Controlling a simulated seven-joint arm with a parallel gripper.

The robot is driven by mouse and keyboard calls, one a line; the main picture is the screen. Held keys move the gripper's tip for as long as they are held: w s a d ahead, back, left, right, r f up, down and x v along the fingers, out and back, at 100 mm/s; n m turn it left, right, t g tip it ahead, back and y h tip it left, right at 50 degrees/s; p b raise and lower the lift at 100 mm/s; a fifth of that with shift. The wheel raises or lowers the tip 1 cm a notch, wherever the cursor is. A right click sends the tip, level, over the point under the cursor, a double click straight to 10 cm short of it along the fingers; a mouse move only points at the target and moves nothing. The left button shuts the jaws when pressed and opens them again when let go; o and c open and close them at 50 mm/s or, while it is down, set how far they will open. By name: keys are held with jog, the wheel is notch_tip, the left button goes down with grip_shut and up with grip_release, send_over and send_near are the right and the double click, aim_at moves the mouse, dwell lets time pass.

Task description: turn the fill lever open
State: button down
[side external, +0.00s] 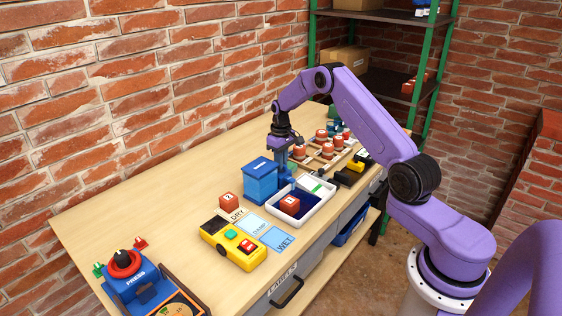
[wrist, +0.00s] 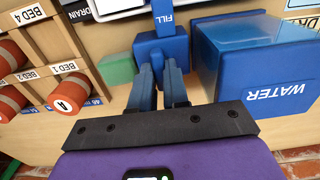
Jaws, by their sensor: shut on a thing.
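The blue fill valve (wrist: 160,45) is in the upper middle of the wrist view, with a blue strip marked FILL (wrist: 165,16) beyond it. My gripper (wrist: 160,72) points at the valve, its two blue fingers closed in on the lever part in front of it. The lever itself is mostly hidden between the fingers, so its angle cannot be told. In the side external view my gripper (side external: 284,165) reaches down beside the blue WATER tank (side external: 261,181), at the far end of a white tray (side external: 318,209).
The WATER tank (wrist: 258,70) stands close on the right in the wrist view. A wooden rack (wrist: 70,52) with red-brown cylinders is on the left, near a green block (wrist: 118,70). A red cube (side external: 289,205) sits in the tray. A yellow box (side external: 234,244) stands nearer on the bench.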

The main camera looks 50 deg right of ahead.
dwell(0.4)
jog(key=c, duration=1.1)
grip_release()
jog(key=shift+r, duration=0.1)
notch_tip(320, 180, up, 17)
jog(key=shift+r, duration=0.15)
